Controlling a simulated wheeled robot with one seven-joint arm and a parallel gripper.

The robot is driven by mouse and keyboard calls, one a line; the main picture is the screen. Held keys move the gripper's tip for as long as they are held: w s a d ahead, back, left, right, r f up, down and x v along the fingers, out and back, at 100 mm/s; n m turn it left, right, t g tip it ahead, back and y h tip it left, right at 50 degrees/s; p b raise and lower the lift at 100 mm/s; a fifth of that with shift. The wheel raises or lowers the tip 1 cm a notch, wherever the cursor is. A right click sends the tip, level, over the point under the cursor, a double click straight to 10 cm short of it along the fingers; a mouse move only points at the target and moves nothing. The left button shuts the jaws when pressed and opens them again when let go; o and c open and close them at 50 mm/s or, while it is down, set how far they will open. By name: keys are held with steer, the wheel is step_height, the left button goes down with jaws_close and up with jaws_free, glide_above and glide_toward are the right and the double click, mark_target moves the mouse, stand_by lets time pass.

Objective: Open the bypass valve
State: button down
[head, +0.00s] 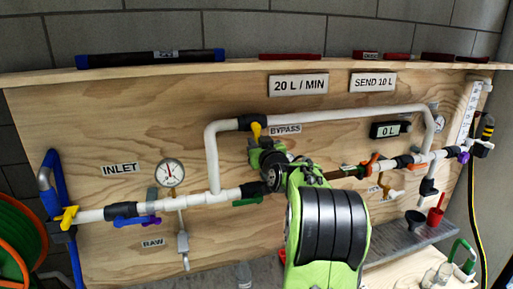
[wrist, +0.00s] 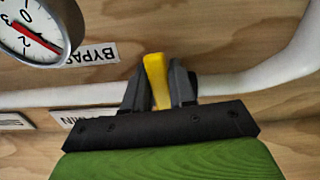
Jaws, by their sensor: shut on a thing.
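The bypass valve sits in the white upper pipe, left of the BYPASS label (head: 286,129). Its yellow handle (head: 256,131) hangs down from the black valve body (head: 247,123), across the pipe's run. My gripper (head: 258,145) reaches up to the handle from below. In the wrist view, the yellow handle (wrist: 156,75) stands between the two black fingers of my gripper (wrist: 158,92), which are shut on it. The fingers and palm hide the valve body there.
A round gauge (head: 169,173) is at left.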

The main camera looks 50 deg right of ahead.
mark_target(268, 122)
steer(key=shift+s+d+r+n+b, duration=0.35)
steer(key=shift+d+r+n+b, duration=0.75)
steer(key=shift+n, duration=1.75)
steer(key=shift+s+d+r+n+b, duration=0.15)
steer(key=shift+s+r+n+b, duration=0.25)
steer(key=shift+n+b, duration=1.9)
steer(key=shift+s+d+r+n+b, duration=0.3)
steer(key=shift+d+r+n+b, duration=0.5)
steer(key=shift+n, duration=2.55)
steer(key=shift+a+r, duration=0.1)
steer(key=shift+a, duration=0.05)
steer(key=c, duration=1)
jaws_free()
steer(key=shift+s, duration=0.1)
steer(key=b+v, duration=0.3)
steer(key=v, duration=1.2)
steer(key=shift+s+a, duration=0.15)
steer(key=shift+s, duration=0.15)
